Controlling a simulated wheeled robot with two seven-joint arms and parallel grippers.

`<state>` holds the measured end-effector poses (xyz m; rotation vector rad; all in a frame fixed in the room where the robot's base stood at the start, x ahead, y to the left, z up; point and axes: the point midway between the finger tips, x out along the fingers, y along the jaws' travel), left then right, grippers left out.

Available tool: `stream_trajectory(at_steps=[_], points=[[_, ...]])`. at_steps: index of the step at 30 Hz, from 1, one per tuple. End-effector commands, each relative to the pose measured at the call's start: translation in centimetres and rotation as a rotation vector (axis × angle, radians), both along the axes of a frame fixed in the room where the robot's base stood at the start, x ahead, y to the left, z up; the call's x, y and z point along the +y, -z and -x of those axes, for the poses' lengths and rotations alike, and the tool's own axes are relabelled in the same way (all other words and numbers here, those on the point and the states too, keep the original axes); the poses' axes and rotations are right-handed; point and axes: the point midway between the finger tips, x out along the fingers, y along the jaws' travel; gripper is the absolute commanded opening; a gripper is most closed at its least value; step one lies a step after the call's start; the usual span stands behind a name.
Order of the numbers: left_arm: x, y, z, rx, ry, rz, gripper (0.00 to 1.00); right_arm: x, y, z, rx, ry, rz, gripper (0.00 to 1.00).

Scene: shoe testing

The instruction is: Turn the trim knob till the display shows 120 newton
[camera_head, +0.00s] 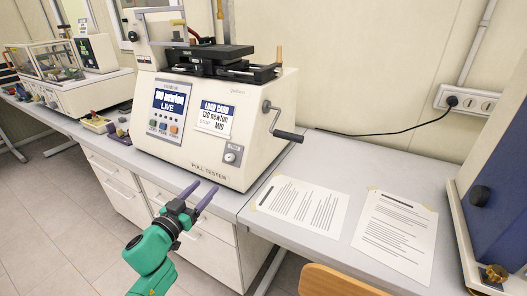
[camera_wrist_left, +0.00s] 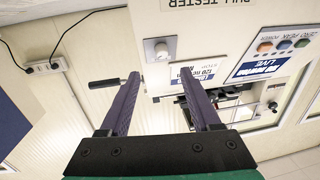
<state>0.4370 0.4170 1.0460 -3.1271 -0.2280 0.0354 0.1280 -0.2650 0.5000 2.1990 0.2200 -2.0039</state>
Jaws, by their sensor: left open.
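The cream pull tester (camera_head: 190,155) stands on the bench. Its blue display (camera_head: 169,99) reads a newton value with LIVE below it; the middle digit is too small to tell. The load card (camera_head: 215,118) beside it reads 120 newton, STOP, MID. The trim knob (camera_head: 231,155) is a small pale knob low on the front panel, right of the display; it also shows in the left wrist view (camera_wrist_left: 161,50). My left gripper (camera_head: 199,192) is open and empty, in front of and below the knob, apart from it. My right gripper is not in view.
A black crank handle (camera_head: 288,135) sticks out at the tester's right side. Two printed sheets (camera_head: 300,207) lie on the bench to the right. A wooden chair back (camera_head: 335,281) is at the front edge. Another machine (camera_head: 70,75) stands far left.

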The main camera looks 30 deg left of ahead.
Motion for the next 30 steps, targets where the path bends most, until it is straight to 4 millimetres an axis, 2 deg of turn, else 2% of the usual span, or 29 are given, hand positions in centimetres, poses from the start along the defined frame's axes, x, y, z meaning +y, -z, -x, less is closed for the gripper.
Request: stream_trajectory(at_steps=[1, 5, 12, 18, 24, 30], points=[[-0.1, -0.6, -0.1, -0.010, 0.005, -0.002, 0.64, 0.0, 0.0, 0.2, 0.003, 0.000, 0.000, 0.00], [0.0, -0.8, -1.7, -0.015, 0.008, 0.000, 0.64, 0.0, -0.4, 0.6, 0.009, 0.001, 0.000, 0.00], [1.0, -0.9, -7.8, -0.015, 0.005, -0.001, 0.64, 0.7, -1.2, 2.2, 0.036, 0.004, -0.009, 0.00], [1.6, -0.6, -12.5, -0.013, 0.003, -0.001, 0.64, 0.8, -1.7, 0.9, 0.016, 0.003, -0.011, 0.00], [1.8, -0.4, -14.4, -0.011, 0.005, 0.000, 0.64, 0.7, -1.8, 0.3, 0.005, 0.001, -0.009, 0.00], [1.8, -0.3, -14.4, -0.010, 0.006, 0.000, 0.64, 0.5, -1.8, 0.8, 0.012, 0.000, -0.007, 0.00]])
